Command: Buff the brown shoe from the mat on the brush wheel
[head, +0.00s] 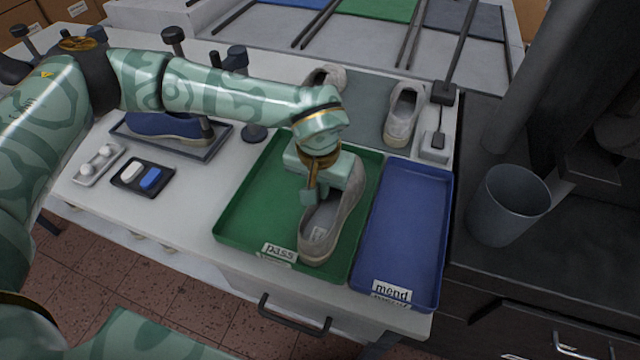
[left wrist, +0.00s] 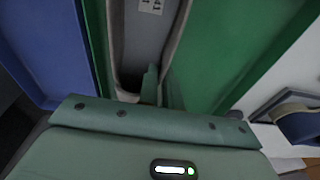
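The mat (head: 362,100) at the back holds one grey-beige shoe (head: 403,116) and another (head: 325,77) partly behind my arm. No shoe looks clearly brown. The brush wheel is not clearly visible. My right gripper is out of view.
A blue tray labelled "mend" (head: 407,232) stands right of the green one. A grey bin (head: 507,204) stands at right. Thin dark posts rise behind.

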